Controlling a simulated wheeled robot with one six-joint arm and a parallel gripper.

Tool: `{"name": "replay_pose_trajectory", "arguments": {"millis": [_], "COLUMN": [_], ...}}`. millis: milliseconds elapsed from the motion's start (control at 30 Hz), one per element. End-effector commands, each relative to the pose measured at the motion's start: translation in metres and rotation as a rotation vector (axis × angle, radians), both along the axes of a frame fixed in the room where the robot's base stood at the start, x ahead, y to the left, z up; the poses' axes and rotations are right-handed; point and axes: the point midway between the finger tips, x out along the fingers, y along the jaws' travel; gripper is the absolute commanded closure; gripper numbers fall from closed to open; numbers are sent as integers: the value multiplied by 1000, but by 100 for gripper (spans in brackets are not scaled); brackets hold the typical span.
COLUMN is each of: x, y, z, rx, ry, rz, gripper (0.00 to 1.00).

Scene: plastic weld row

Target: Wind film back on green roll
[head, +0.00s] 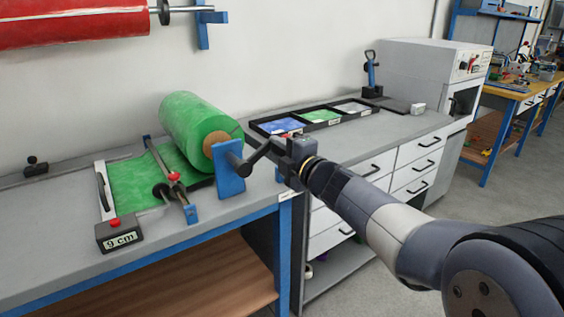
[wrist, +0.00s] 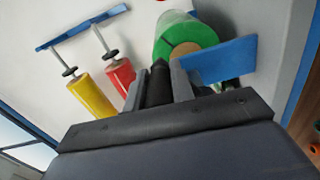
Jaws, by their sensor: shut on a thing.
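The green roll (head: 198,128) sits in a blue holder (head: 229,168) on the bench, and it also shows in the wrist view (wrist: 182,36). Green film (head: 142,181) runs from it to the left, flat across the bench under a crossbar (head: 160,160). A dark crank handle (head: 254,156) sticks out at the roll's right end. My gripper (head: 290,150) is shut on the crank's grip, right of the holder. In the wrist view the dark grip (wrist: 159,84) stands between the two fingers. The fingers hide part of it.
A box labelled "9 cm" (head: 119,234) with a red button stands at the bench's front left. A black tray (head: 262,129) of coloured sheets lies on the grey counter behind. A red roll (head: 70,22) hangs on the wall. A yellow roll (wrist: 90,97) shows in the wrist view.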

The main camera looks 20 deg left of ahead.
Motion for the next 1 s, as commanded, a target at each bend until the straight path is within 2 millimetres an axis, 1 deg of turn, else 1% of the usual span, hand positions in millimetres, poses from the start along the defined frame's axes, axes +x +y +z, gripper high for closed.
{"name": "replay_pose_trajectory", "arguments": {"millis": [33, 100, 500, 800, 1000], "x": [-2, -5, -24, -40, -49], "y": [2, 4, 20, 34, 42], "z": [8, 12, 34, 43, 44], "rx": [-23, -65, -311, -486, -577], "ry": [-44, -95, -383, -587, -692], "rz": [2, 2, 3, 2, 3], "gripper": [100, 100, 100, 100, 100]}}
